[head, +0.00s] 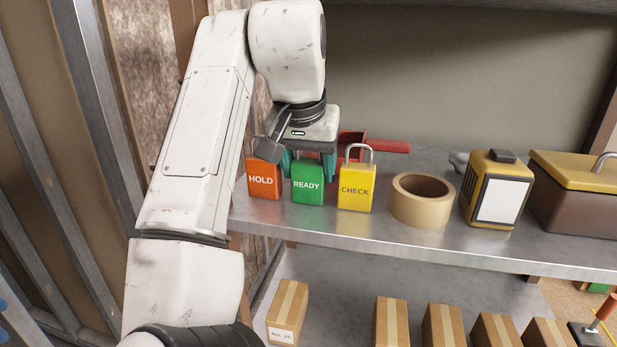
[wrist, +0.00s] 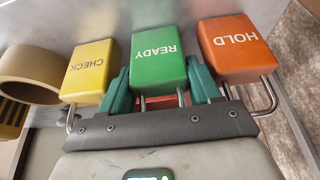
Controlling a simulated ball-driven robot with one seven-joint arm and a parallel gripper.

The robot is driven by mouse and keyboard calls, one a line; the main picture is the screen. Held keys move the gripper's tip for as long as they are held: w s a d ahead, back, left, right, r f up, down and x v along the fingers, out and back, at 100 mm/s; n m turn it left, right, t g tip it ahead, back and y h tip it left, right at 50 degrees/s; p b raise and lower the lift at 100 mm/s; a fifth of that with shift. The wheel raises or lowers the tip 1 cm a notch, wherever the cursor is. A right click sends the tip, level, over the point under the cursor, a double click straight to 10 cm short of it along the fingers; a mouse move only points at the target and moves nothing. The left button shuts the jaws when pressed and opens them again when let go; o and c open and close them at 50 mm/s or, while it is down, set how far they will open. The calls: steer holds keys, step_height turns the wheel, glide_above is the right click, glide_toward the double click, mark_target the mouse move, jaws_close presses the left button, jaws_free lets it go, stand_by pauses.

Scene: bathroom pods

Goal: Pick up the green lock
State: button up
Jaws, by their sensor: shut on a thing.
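The green lock (head: 307,190), marked READY, stands upright on the metal shelf between an orange lock (head: 262,185) marked HOLD and a yellow lock (head: 356,187) marked CHECK. My gripper (head: 308,163) reaches down over it from above, its teal fingers on either side. In the wrist view the green lock (wrist: 158,62) sits between the two teal fingers, which are shut on it near its shackle end. The orange lock (wrist: 238,50) and yellow lock (wrist: 90,72) stand just outside the fingers. The green lock's shackle is partly hidden by the gripper.
A tape roll (head: 422,199), a yellow-and-black box (head: 497,189) and a yellow-lidded case (head: 580,195) stand to the right on the metal shelf (head: 440,245). A red tool (head: 385,146) lies behind the locks. Cardboard boxes (head: 442,325) sit on the lower shelf.

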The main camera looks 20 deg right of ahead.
steer(key=shift+r, duration=0.1)
steer(key=shift+r+b, duration=0.35)
steer(key=shift+r, duration=0.2)
steer(key=s+a+b, duration=0.4)
steer(key=s+a, duration=0.6)
steer(key=s, duration=0.4)
steer(key=shift+s+a, duration=0.3)
steer(key=shift+r, duration=0.1)
steer(key=w+a+f+g+y, duration=0.1)
steer(key=a+f, duration=0.4)
steer(key=f, duration=0.3)
steer(key=w+a+f+p, duration=0.15)
steer(key=a+f, duration=0.25)
steer(key=f, duration=0.4)
steer(key=w+a+f+g+y, duration=0.1)
steer(key=a+f, duration=0.4)
steer(key=f, duration=0.3)
steer(key=w+d+f+b, duration=0.1)
steer(key=w+d+b, duration=0.1)
steer(key=w+d, duration=0.4)
steer(key=shift+w+d+f+h, duration=0.2)
steer(key=shift+w+f+h, duration=0.15)
steer(key=shift+w, duration=1.15)
